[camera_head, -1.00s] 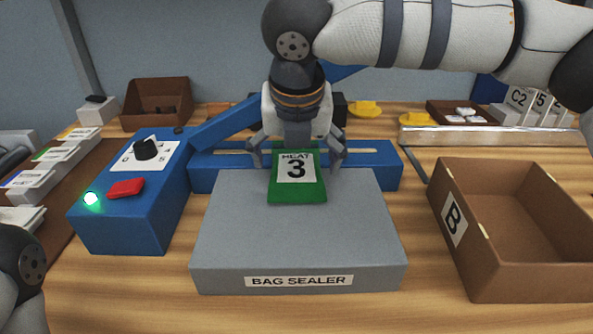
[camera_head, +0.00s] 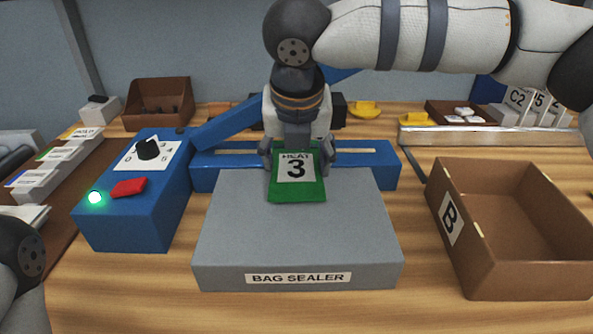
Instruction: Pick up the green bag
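The green bag (camera_head: 297,192), with a white label reading "HEAT 3", lies on the grey platform of the bag sealer (camera_head: 297,238), near its back edge. My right gripper (camera_head: 297,160) reaches down from above, behind the bag. Its two fingers have closed in to the bag's left and right edges and appear to grip it. The bag still rests at the platform's surface. Where the fingertips touch is partly hidden. Part of my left arm shows at the lower left edge, but its gripper is out of view.
The sealer's blue control box (camera_head: 130,215) has a black dial (camera_head: 148,149), a red switch (camera_head: 129,188) and a lit green lamp (camera_head: 95,197). A brown box marked B (camera_head: 475,245) stands open at right. Labelled holders (camera_head: 50,170) stand at left. The platform's front is clear.

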